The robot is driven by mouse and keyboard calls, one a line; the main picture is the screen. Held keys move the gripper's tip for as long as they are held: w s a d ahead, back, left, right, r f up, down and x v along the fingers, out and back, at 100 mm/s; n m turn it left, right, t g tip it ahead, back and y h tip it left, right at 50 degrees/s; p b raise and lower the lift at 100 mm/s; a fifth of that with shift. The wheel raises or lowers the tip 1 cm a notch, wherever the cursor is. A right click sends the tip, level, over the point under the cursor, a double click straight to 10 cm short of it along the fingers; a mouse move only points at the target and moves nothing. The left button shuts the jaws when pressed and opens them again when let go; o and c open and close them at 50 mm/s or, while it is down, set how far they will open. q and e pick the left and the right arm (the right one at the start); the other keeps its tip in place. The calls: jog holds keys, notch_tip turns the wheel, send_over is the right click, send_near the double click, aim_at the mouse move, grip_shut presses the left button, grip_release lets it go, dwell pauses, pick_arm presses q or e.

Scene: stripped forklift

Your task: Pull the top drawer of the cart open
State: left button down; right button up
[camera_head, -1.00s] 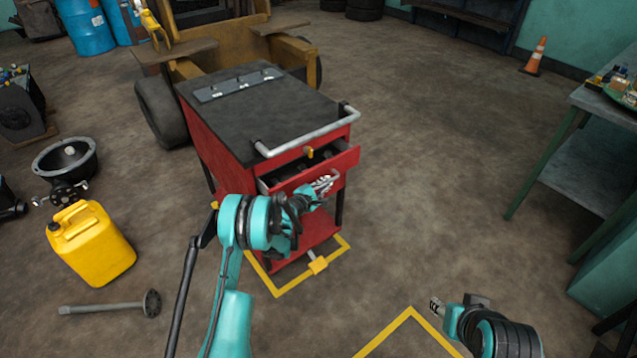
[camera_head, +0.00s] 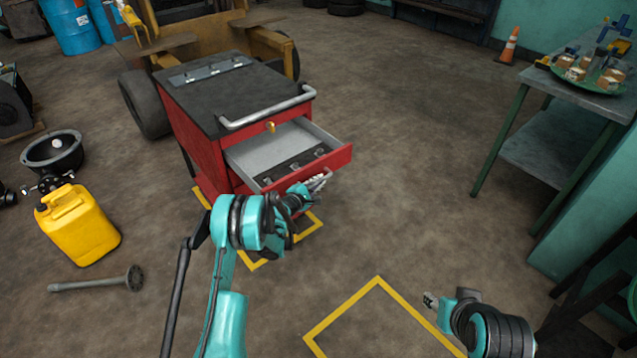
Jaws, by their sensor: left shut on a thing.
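The red cart (camera_head: 206,152) with a black top stands left of centre on the workshop floor. Its top drawer (camera_head: 262,149) is pulled well out, and its grey inside shows with a dark strip holding small metal pieces near the front. My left gripper (camera_head: 318,183) is at the drawer's front, shut on the drawer handle (camera_head: 320,180), which is partly hidden by the fingers. My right gripper (camera_head: 430,300) is low at the right, away from the cart; its fingers are too small to read.
Yellow floor lines (camera_head: 340,308) mark the ground before the cart. A workbench (camera_head: 570,88) with a green tray stands right. Floor between cart and bench is clear.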

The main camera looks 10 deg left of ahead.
pick_arm(q)
jog(key=shift+a, duration=0.1)
jog(key=c, duration=1.6)
grip_release()
jog(key=shift+o, duration=0.2)
jog(key=v, duration=1.2)
